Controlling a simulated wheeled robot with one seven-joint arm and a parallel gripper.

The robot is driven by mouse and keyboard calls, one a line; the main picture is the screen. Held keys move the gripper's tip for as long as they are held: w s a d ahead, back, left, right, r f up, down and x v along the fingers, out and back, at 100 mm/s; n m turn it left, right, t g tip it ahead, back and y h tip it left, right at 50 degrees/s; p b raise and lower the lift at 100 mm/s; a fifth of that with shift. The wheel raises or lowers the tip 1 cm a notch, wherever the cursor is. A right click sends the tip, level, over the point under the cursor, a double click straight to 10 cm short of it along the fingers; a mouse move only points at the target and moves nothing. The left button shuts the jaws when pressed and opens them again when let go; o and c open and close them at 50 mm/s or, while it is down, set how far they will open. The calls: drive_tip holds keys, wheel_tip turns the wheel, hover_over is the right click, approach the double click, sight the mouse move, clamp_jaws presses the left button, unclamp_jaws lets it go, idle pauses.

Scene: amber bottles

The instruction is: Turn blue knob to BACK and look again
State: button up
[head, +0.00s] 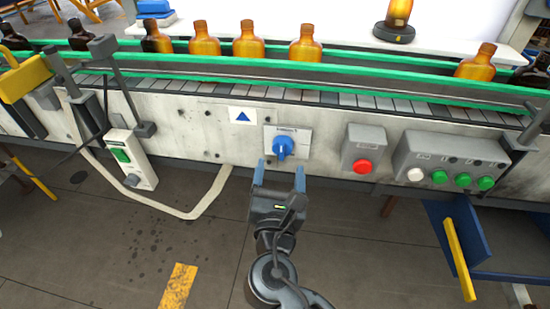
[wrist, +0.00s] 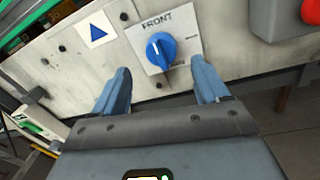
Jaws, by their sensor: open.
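The blue knob (head: 283,147) sits on a pale label plate (head: 300,134) on the conveyor's side panel. In the wrist view the blue knob (wrist: 161,50) shows up close, and the plate (wrist: 181,28) has FRONT printed at its top. Other print below the knob is partly hidden and too small to read. My gripper (head: 279,173) is open and empty just below the knob in the head view. In the wrist view the fingers of my gripper (wrist: 163,85) are spread, one to each side below the knob, apart from it.
A grey box with a red button (head: 362,166) is right of the knob. Further right is a panel with green and white buttons (head: 450,165). A blue triangle sign (head: 242,116) is to the left. Amber bottles (head: 250,42) stand on the conveyor behind a green rail (head: 210,66).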

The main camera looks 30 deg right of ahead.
sight(282, 154)
drive_tip(key=shift+x, duration=2.8)
drive_tip(key=shift+c, duration=0.3)
drive_tip(key=c, duration=1)
